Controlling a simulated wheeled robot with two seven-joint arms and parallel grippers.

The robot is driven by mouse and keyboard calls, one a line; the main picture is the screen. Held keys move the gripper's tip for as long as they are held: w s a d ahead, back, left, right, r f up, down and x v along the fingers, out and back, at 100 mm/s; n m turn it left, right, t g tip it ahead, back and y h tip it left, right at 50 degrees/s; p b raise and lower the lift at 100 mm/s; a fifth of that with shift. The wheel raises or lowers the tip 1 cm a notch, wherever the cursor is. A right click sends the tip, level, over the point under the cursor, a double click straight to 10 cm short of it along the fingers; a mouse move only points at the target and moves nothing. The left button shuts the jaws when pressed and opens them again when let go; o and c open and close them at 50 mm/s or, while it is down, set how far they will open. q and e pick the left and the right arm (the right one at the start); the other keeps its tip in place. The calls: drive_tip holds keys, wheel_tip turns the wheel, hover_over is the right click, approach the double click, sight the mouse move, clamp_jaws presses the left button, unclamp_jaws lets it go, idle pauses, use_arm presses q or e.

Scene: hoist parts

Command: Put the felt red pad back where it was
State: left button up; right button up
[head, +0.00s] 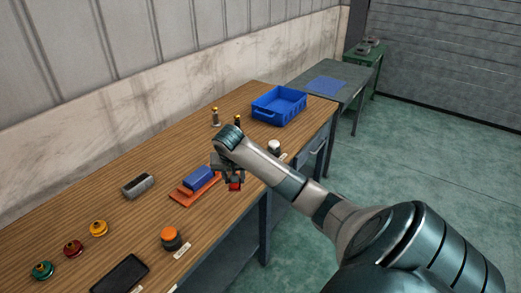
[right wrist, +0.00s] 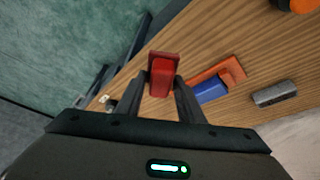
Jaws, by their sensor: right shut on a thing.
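The red pad (right wrist: 164,76) is held between the two fingers of my right gripper (right wrist: 162,88) in the right wrist view. In the head view a small part of the red pad (head: 235,187) shows below my right gripper (head: 234,178), which is near the front edge of the bench. The pad appears to be above the wood, but its height is hard to tell. My left gripper is in neither view.
Left of my right gripper, a blue block (head: 200,177) sits on an orange tray (head: 183,198). A grey block (head: 138,186), an orange-topped knob (head: 170,238), a black slab (head: 121,274) and coloured knobs (head: 98,228) lie farther left. A blue bin (head: 279,105) stands at the far end.

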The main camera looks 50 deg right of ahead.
drive_tip(key=s+a+f+n+t+y+b, duration=0.15)
drive_tip(key=a+n, duration=0.25)
drive_tip(key=a, duration=0.9)
drive_tip(key=s+a+n+y+b, duration=0.1)
drive_tip(key=s+a+n, duration=0.2)
drive_tip(key=a, duration=1)
drive_tip(key=s+a+f+n+b, duration=0.2)
drive_tip(key=s+a+f+b, duration=0.2)
drive_tip(key=f+b, duration=0.6)
drive_tip(key=shift+s+a+y+b, duration=0.35)
drive_tip(key=shift+a+b, duration=0.2)
drive_tip(key=shift+a, duration=0.65)
